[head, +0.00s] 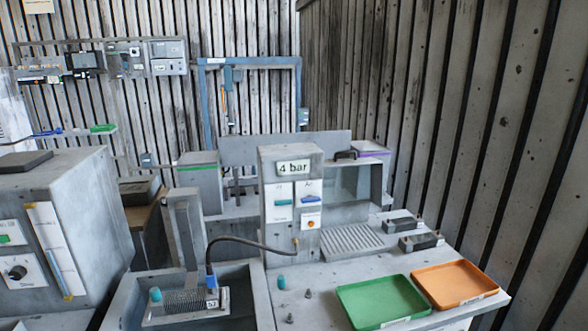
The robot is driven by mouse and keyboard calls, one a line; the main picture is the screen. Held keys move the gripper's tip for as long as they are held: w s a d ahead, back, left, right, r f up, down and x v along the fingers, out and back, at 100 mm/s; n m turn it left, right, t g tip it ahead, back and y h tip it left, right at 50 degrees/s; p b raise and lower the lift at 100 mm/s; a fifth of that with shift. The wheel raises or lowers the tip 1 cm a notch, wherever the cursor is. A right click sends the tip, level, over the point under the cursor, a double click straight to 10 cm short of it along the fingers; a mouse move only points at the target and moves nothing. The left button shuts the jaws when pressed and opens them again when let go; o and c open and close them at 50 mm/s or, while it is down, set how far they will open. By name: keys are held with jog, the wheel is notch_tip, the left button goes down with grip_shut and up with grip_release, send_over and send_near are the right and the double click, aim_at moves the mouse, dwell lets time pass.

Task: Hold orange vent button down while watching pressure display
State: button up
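The orange vent button (311,224) is a small round spot on a white plate, low on the front of a grey upright housing. The pressure display (294,168) sits at the top of the same housing and reads "4 bar". Nothing touches the button, and whether it is pressed in is too small to tell. My gripper is not in view.
A dark hose (245,239) runs from the housing to a finned part (185,301) in a grey basin. A green tray (383,301) and an orange tray (454,284) lie at the bench's front right. Two dark blocks sit behind them. A grey control cabinet (75,215) stands left.

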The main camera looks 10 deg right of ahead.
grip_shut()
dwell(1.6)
